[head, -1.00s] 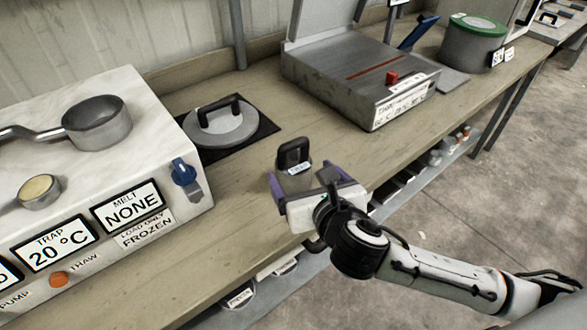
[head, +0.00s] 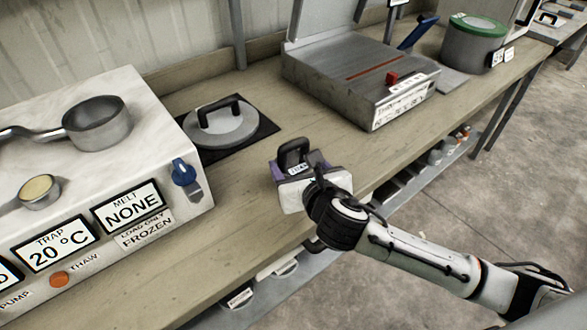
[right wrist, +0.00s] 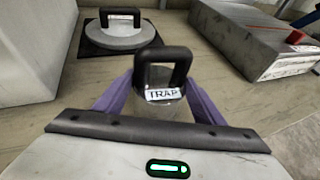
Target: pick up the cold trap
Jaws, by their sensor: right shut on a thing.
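The cold trap (head: 293,154) is a small grey metal piece with a black loop handle and a white label. In the right wrist view the label on the cold trap (right wrist: 162,95) reads TRAP. My right gripper (head: 298,168) has its purple fingers on both sides of the trap's body, shut on it below the handle. The purple fingers of the right gripper (right wrist: 160,98) also show in the right wrist view. The trap is upright over the bench; its lower end is hidden by the gripper. My left gripper is not in view.
A white machine (head: 150,140) stands at left, with a pan (head: 98,122) on top and a TRAP 20 °C display. Behind is a round grey lid (head: 222,126) on a black mat. A grey metal box (head: 360,80) and a green-topped pot (head: 472,45) stand at right.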

